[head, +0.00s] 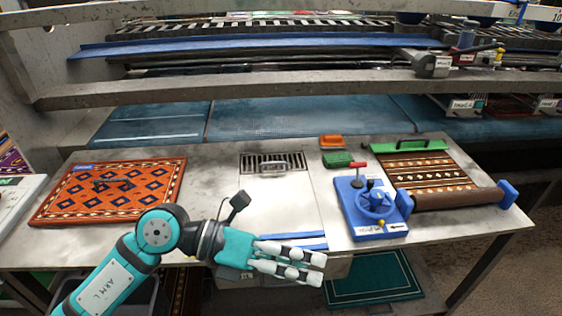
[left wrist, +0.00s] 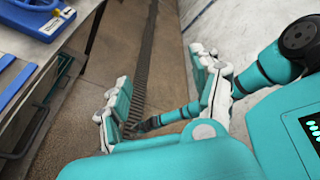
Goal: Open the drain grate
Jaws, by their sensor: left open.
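The drain grate (head: 264,163) is a dark slotted metal grate set in the back middle of the steel table, with a grey handle (head: 272,167) on its front part. It lies flat in its opening. My left gripper (head: 318,270) is in front of the table's front edge, to the right of and nearer than the grate, with nothing between its fingers. In the left wrist view the two fingers (left wrist: 160,118) stand apart over the floor. My right gripper is not seen clearly in either view. The grate is not in the left wrist view.
A patterned orange rug (head: 112,190) lies left on the steel table (head: 215,170). Right of the grate are an orange brush (head: 331,142), a green brush (head: 338,160), a blue valve unit (head: 370,208) and a partly rolled brown rug (head: 425,172). Metal rails cross behind the table.

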